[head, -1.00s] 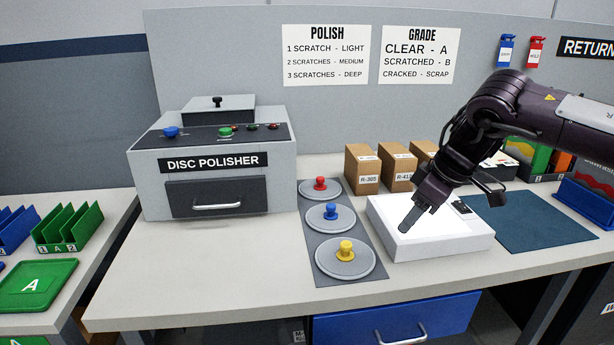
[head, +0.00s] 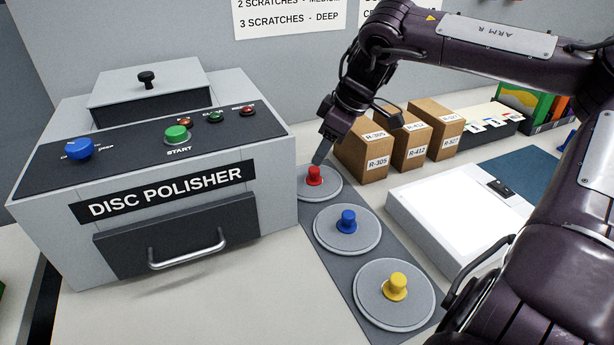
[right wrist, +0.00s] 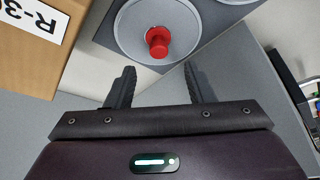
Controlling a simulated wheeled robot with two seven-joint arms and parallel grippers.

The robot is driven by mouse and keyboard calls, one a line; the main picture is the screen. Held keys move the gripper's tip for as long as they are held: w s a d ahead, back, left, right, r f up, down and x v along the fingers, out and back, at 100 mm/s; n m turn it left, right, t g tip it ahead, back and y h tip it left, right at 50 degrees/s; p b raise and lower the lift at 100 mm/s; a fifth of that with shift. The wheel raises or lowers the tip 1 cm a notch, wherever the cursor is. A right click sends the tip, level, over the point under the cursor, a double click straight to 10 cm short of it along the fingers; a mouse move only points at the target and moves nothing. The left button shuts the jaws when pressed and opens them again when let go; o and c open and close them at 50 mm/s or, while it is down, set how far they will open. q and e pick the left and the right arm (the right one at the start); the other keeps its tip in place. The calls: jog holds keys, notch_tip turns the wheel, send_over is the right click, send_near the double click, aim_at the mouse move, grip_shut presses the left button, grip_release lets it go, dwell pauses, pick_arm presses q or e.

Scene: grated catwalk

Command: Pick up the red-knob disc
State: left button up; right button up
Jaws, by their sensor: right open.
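The red-knob disc (head: 326,187) is a round grey disc with a red knob (head: 314,176), lying at the far end of a dark grey mat (head: 304,231). The blue-knob disc (head: 333,240) and the yellow-knob disc (head: 372,302) lie nearer on the same mat. My right gripper (head: 322,158) is just behind the red knob in the head view. In the right wrist view my right gripper (right wrist: 160,85) is open and empty, and the red knob (right wrist: 158,41) stands ahead of its fingertips, roughly centred between them. My left gripper is not in view.
The disc polisher (head: 245,205) stands close to the left of the mat. Cardboard boxes (head: 362,160) stand just right of the red-knob disc; one shows at the wrist view's left edge (right wrist: 30,60). A white light panel (head: 440,230) lies to the right.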

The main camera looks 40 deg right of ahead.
aim_at(314, 169)
jog(key=shift+a+f, duration=0.1)
jog(key=shift+f, duration=0.45)
jog(key=x, duration=0.4)
jog(key=shift+w+f, duration=0.2)
jog(key=shift+f, duration=0.15)
grip_shut()
jog(key=shift+r, duration=0.1)
